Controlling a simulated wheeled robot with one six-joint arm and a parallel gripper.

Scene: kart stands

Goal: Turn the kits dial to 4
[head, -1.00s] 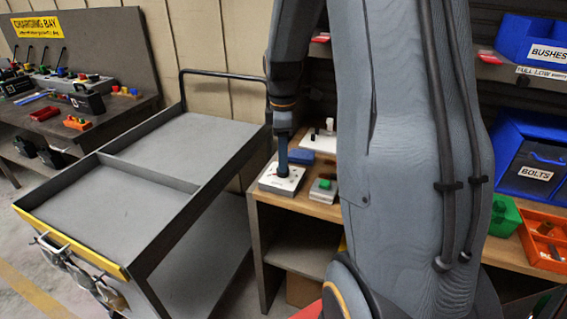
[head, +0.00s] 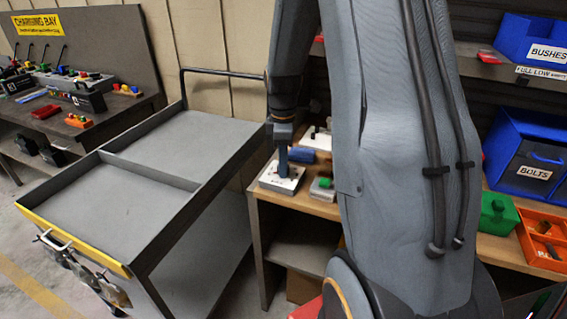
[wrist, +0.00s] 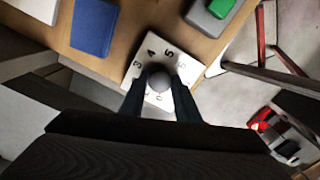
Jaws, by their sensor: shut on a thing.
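The kits dial is a white plate (wrist: 184,68) with printed numbers and a round grey knob (wrist: 159,82) at its middle. In the wrist view 3, 4 and 5 can be read along the plate's upper side; other marks are faint or partly hidden by my fingers. My gripper (wrist: 160,92) is shut on the knob, one finger on each side. In the head view the plate (head: 277,182) sits on the wooden bench at the front left corner, with my gripper (head: 283,168) pointing straight down onto it. No pointer mark on the knob can be made out.
A box with a green button (head: 325,184) stands right of the dial. A blue block (head: 300,155) and a white box (head: 318,139) are behind it. A grey cart (head: 110,205) stands close on the left. Blue bins (head: 530,150) are at right.

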